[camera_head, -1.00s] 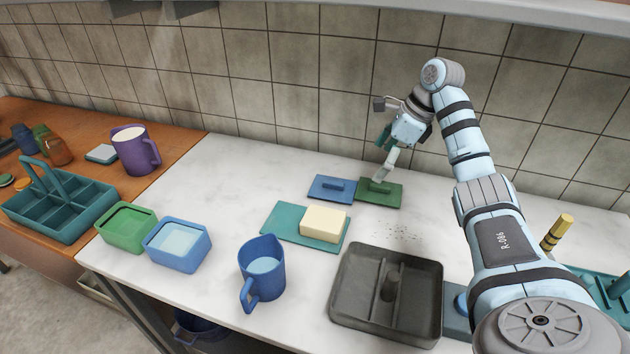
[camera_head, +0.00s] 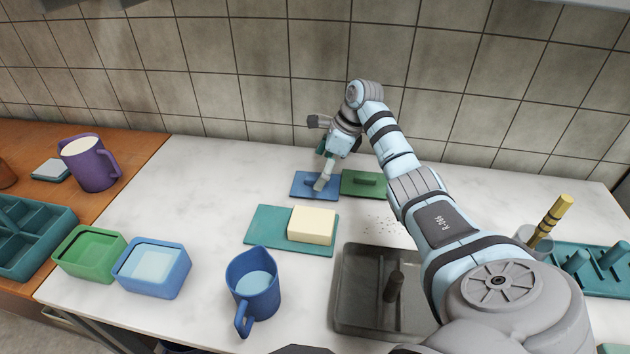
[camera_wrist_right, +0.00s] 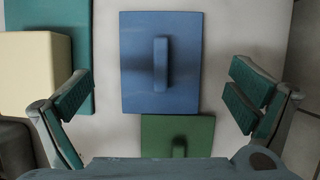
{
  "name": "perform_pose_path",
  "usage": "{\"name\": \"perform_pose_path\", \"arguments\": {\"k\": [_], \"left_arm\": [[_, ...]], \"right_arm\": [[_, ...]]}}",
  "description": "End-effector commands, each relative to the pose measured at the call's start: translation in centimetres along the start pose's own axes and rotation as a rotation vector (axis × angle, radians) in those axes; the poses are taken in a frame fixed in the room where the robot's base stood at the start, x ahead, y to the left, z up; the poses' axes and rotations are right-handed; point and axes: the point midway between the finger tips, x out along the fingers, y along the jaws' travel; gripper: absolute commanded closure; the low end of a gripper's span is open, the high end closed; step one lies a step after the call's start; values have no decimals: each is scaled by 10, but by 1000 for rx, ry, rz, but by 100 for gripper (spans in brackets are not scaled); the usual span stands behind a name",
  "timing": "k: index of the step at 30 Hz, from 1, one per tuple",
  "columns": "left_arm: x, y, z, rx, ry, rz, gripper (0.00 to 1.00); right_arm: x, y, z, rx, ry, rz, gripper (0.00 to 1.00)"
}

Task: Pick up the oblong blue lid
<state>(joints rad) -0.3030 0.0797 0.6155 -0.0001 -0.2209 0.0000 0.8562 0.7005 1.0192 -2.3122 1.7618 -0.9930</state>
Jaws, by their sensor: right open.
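The oblong blue lid (camera_head: 303,184) lies flat on the white counter, with a raised bar handle on top. In the right wrist view the blue lid (camera_wrist_right: 136,92) lies ahead between the fingers, its handle (camera_wrist_right: 161,64) upright in the picture. My right gripper (camera_head: 322,182) is over the blue lid in the head view, and its fingertips partly hide the handle. In the right wrist view the right gripper (camera_wrist_right: 165,98) is open, its fingers wide apart with nothing between them touching. My left gripper is not in view.
A green lid (camera_head: 364,184) lies right beside the blue lid. A pale block (camera_head: 312,226) sits on a teal board (camera_head: 265,232) in front. A blue jug (camera_head: 252,285), blue tub (camera_head: 153,268), green tub (camera_head: 88,254) and dark tray (camera_head: 370,325) stand nearer. The tiled wall rises behind.

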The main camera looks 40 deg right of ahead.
Motion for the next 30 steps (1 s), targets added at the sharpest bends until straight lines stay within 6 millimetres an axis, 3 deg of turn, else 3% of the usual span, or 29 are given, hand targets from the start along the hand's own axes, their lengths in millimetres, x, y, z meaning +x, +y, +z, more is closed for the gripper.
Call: {"name": "perform_pose_path", "arguments": {"k": [4, 11, 23, 30], "left_arm": [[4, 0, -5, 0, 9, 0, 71], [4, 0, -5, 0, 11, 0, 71], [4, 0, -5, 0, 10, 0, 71], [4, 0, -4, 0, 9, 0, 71]], "right_arm": [[28, -1, -3, 3, 0, 1, 0], [33, -2, -3, 4, 2, -2, 0], [33, -1, -4, 4, 2, -1, 61], [33, -1, -4, 4, 3, 0, 70]]}}
